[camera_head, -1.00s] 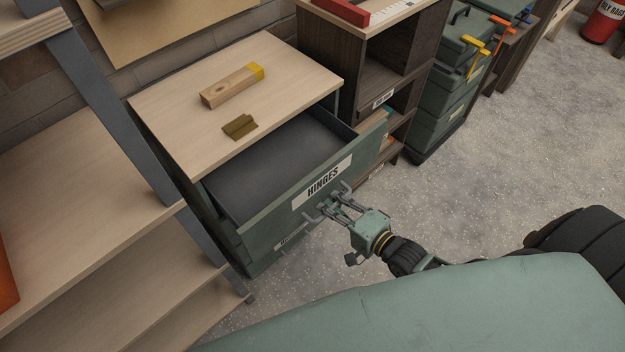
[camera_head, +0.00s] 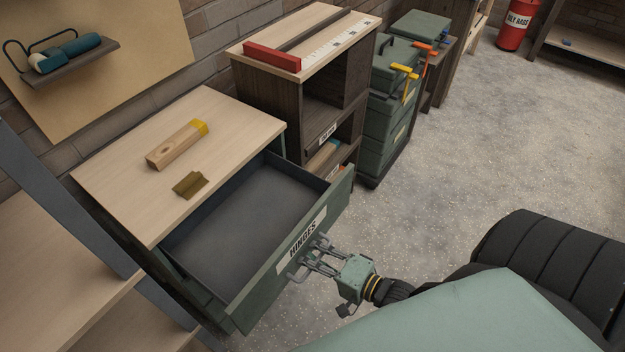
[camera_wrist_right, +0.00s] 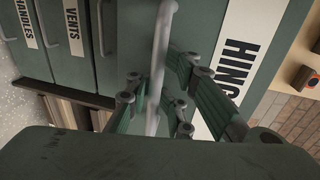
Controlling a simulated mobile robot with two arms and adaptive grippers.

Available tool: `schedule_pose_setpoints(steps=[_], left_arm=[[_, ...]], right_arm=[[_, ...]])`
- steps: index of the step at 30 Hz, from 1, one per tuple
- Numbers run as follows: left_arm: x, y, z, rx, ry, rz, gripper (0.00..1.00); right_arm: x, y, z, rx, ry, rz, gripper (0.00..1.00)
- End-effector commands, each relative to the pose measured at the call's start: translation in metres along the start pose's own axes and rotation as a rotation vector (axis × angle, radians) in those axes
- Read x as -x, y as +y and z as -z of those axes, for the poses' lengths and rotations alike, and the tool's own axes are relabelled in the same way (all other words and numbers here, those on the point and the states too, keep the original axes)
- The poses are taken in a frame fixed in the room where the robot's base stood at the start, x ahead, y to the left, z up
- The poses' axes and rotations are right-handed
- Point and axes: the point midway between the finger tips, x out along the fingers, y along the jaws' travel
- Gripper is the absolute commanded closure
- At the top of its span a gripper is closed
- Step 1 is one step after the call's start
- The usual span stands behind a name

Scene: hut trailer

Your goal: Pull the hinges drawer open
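The green hinges drawer (camera_head: 262,278) stands pulled well out of its cabinet, its label (camera_head: 302,240) reading HINGES on the front. Its inside (camera_head: 250,208) shows a dark, empty floor. My right gripper (camera_head: 312,258) is at the drawer's grey bar handle (camera_head: 296,274), in front of the label. In the right wrist view the handle bar (camera_wrist_right: 160,50) runs between the fingers of the right gripper (camera_wrist_right: 155,100), which are closed around it. The exact finger contact is partly hidden. My left gripper is not in view.
A wooden block with a yellow end (camera_head: 178,145) and a brass hinge (camera_head: 190,185) lie on the cabinet top (camera_head: 120,180). A dark shelf unit (camera_head: 310,95) stands beside the cabinet. A wooden shelf (camera_head: 50,260) is at left. Open floor (camera_head: 440,160) lies to the right.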

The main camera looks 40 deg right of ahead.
Motion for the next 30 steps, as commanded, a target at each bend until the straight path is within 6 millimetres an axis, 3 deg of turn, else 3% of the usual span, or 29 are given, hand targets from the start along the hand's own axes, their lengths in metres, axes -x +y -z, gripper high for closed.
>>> schedule_pose_setpoints(steps=[4, 14, 17, 30], left_arm=[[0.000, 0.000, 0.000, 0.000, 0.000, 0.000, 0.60], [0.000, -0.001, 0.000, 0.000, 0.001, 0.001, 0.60], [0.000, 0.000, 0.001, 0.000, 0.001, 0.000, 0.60], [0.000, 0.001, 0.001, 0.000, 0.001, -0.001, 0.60]], right_arm=[[0.000, 0.001, 0.000, 0.000, -0.001, -0.002, 0.72], [0.004, 0.003, -0.001, 0.000, -0.001, -0.006, 0.72], [0.015, 0.004, -0.001, 0.000, -0.002, -0.009, 0.72], [0.101, 0.003, -0.001, -0.001, -0.001, -0.008, 0.72]])
